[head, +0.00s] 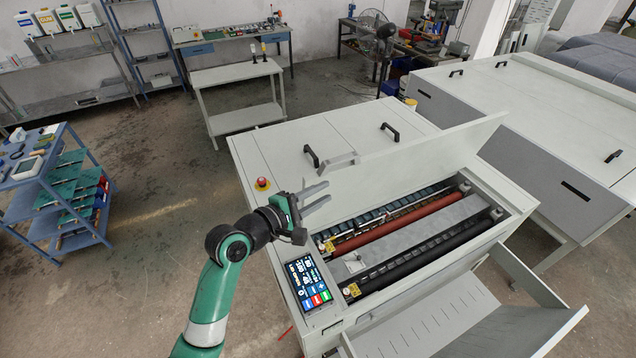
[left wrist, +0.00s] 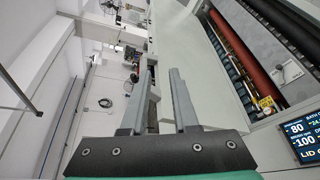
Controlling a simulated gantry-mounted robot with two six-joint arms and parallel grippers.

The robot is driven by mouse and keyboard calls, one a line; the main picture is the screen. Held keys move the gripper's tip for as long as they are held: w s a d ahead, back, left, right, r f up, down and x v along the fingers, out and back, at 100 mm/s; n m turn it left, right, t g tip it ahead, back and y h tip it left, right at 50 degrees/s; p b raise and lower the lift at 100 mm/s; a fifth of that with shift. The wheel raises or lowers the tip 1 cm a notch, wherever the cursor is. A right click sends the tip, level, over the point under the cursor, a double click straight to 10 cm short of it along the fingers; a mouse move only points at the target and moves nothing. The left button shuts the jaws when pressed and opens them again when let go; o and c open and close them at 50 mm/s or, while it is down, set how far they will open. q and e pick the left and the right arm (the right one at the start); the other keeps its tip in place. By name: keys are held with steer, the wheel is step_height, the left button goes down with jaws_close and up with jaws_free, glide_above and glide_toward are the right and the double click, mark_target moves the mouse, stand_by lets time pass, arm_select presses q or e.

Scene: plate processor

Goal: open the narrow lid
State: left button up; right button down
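The plate processor (head: 250,160) stands in the middle of the head view. A long, narrow pale lid (head: 430,155) on it is raised and tilted up along the far side of an open bay. The bay shows a red roller (head: 390,228) and dark rollers; the red one also shows in the left wrist view (left wrist: 238,50). My left gripper (head: 322,194) is open and empty, above the near left end of the bay and apart from the lid. Its two parted fingers show in the left wrist view (left wrist: 160,100). My right gripper is not in view.
Two black handles (head: 311,156) (head: 390,131) stand on the flat top behind the lid. A touchscreen (head: 308,284) and a red button (head: 262,183) are near my left arm. An open tray (head: 430,320) is at the front. A second large machine (head: 540,110) stands to the right.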

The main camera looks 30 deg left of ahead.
arm_select(q)
steer(key=shift+d+f+m+h, duration=0.1)
steer(key=shift+d+m+h, duration=0.4)
steer(key=shift+m, duration=0.7)
steer(key=shift+c, duration=1.2)
steer(key=m+b, duration=0.1)
steer(key=w+f+m+b, duration=0.1)
steer(key=b, duration=0.1)
steer(key=shift+a+m+h, duration=0.15)
steer(key=shift+m+h, duration=0.25)
jaws_close()
steer(key=a+m+t+y+b, duration=0.1)
steer(key=a+m+t+b, duration=0.15)
steer(key=a+b, duration=1.05)
steer(key=shift+n+t, duration=0.25)
steer(key=shift+n, duration=0.2)
steer(key=w+d+p, duration=0.1)
steer(key=w, duration=0.1)
steer(key=w+d+p, duration=0.1)
steer(key=w+d, duration=0.1)
steer(key=w, duration=0.1)
steer(key=w+d+p, duration=0.2)
steer(key=w, duration=0.1)
steer(key=shift+r, duration=0.35)
steer(key=shift+f, duration=0.1)
